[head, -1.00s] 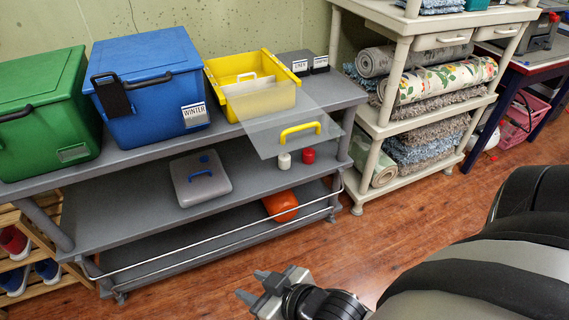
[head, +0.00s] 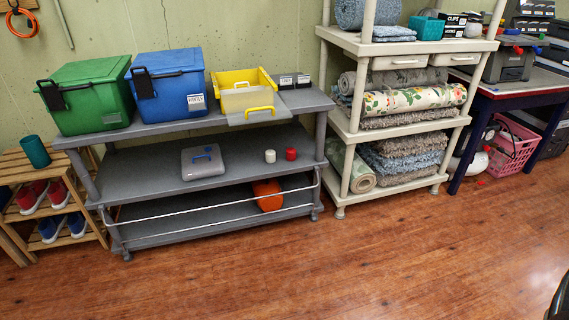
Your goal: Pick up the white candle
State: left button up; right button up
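The white candle (head: 270,156) is a small white cylinder standing upright on the middle shelf of the grey shelving unit (head: 240,168). A red candle-like cylinder (head: 291,154) stands just to its right, with a small gap between them. Both are in plain view, below the yellow box's lid. Neither of my grippers shows in the head view now. Only a dark piece at the lower right edge shows, perhaps part of my body.
A yellow box (head: 243,92), blue bin (head: 168,90) and green bin (head: 88,98) stand on top. An orange object (head: 267,195) sits below. Wooden floor (head: 330,260) in front is clear.

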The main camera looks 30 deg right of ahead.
aim_at(270, 154)
jog(key=z, duration=0.7)
jog(key=i, duration=0.75)
jog(key=z, duration=0.45)
jog(key=i, duration=0.9)
jog(key=u, duration=1.05)
jog(key=i, duration=0.8)
jog(key=u, duration=0.15)
